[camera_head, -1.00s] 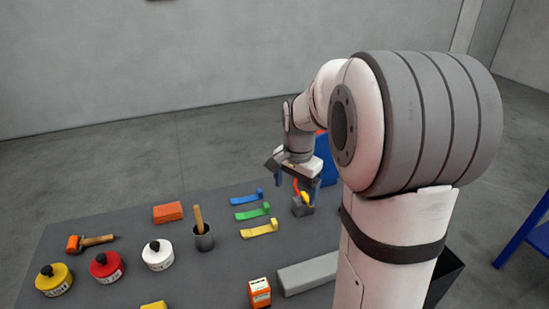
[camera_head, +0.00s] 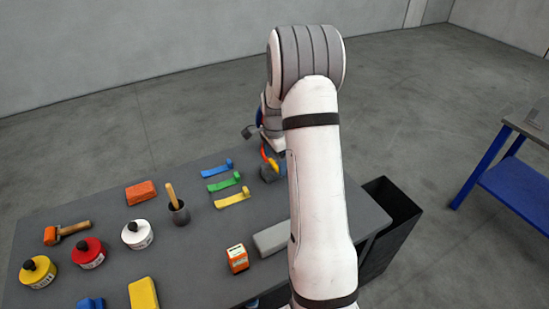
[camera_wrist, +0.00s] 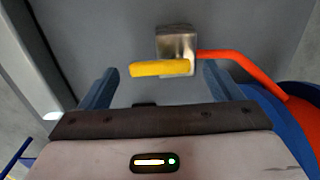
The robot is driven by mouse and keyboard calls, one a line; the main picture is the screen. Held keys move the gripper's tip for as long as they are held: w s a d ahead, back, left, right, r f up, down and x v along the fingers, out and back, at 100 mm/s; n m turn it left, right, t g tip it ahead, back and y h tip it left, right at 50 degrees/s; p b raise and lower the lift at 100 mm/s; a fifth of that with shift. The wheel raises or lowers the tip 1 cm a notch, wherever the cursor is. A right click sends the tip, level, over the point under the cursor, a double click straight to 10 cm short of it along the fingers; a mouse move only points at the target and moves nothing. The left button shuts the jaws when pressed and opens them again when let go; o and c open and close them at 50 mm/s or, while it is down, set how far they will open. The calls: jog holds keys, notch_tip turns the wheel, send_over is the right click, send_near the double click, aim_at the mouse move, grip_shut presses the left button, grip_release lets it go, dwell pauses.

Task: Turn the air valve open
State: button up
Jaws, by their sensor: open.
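The air valve shows in the wrist view as a small metal block (camera_wrist: 176,42) with a yellow handle (camera_wrist: 158,69) lying across the picture. A red-orange hose (camera_wrist: 240,62) runs from it to the right. In the head view the valve block (camera_head: 268,174) stands near the table's far right edge, partly hidden by my arm. My gripper (camera_wrist: 160,74) is open, with one blue finger left of the handle and one right of it. Nothing is held. I cannot tell whether a finger touches the handle or hose.
Blue, green and yellow strips (camera_head: 232,199) lie left of the valve on the grey table (camera_head: 200,250). A blue round object (camera_wrist: 295,110) sits close to the right finger.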

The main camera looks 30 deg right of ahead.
jog(key=shift+f, duration=0.35)
jog(key=shift+c, duration=0.5)
jog(key=c, duration=0.9)
